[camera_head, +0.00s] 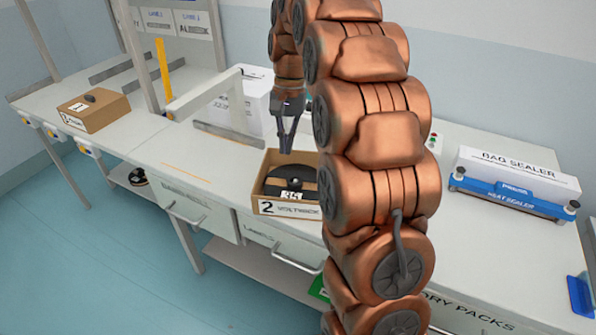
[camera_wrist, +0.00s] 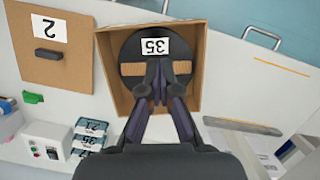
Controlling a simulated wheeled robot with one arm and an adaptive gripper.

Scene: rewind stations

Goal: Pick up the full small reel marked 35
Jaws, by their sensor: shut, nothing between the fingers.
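The reel marked 35 (camera_head: 291,178) is black and round, with a white label, and lies flat in an open cardboard box (camera_head: 290,207) marked 2 on the bench. In the wrist view the reel (camera_wrist: 133,47) shows upside down inside the box walls (camera_wrist: 197,60), with tan patches on either side of its middle. My gripper (camera_head: 287,150) points down above the box, its fingers together and empty. In the wrist view the fingertips (camera_wrist: 159,84) cover the reel's middle and lower part. They look above it, but the exact gap cannot be told.
A brown panel marked 2 (camera_wrist: 52,72) with a dark handle lies beside the box. A buttoned machine (camera_wrist: 45,145) and stacked labelled packs (camera_wrist: 88,138) are nearby. Another cardboard box (camera_head: 94,111) stands far left; a blue bag sealer (camera_head: 510,195) is right.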

